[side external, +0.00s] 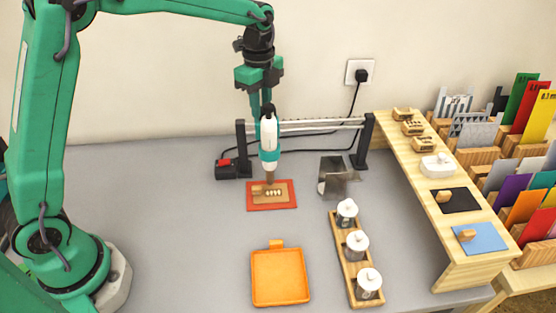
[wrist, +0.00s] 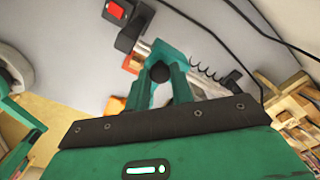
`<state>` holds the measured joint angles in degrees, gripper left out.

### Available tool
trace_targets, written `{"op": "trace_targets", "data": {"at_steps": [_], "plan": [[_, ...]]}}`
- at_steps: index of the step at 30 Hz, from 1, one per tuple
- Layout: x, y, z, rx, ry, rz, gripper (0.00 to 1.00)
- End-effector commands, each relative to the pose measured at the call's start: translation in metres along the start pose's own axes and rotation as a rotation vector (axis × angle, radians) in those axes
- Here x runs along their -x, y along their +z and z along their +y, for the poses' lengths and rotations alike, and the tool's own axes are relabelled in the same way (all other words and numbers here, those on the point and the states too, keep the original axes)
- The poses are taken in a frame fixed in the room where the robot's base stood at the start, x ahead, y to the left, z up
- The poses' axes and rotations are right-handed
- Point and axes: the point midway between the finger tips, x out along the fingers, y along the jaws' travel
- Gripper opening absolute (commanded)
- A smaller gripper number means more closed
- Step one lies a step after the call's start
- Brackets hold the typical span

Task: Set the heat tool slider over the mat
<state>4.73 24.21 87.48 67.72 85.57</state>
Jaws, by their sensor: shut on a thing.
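The heat tool slider (side external: 269,135) is a white and teal upright body with its nozzle pointing down, in front of a metal rail (side external: 320,124) held between two dark posts. My gripper (side external: 266,110) is shut on its top; the wrist view shows the teal fingers (wrist: 172,70) close together, with the tool mostly hidden below them. The red-edged mat (side external: 287,206) lies on the table with a tan piece on it. In the side view the nozzle appears above the mat's upper middle; the exact height gap is hard to tell.
A red switch box (side external: 226,169) stands by the left post, its cable running to the wall socket. A metal holder (side external: 337,178), a wooden rack of lidded jars (side external: 358,246) and an orange tray (side external: 280,277) stand nearby. A wooden shelf (side external: 455,225) bounds the right.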

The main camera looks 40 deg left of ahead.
Motion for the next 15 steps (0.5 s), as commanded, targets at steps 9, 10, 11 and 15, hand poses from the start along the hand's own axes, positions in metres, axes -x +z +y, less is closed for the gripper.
{"op": "trace_targets", "data": {"at_steps": [9,10,11,15], "plan": [[0.0009,0.0051,0.0042,0.010,0.015,-0.001,0.41],[0.0008,0.0049,0.0040,0.009,0.015,-0.001,0.45],[0.0007,0.0046,0.0038,0.009,0.014,-0.001,0.45],[0.0005,0.0038,0.0032,0.007,0.012,-0.001,0.45]]}}
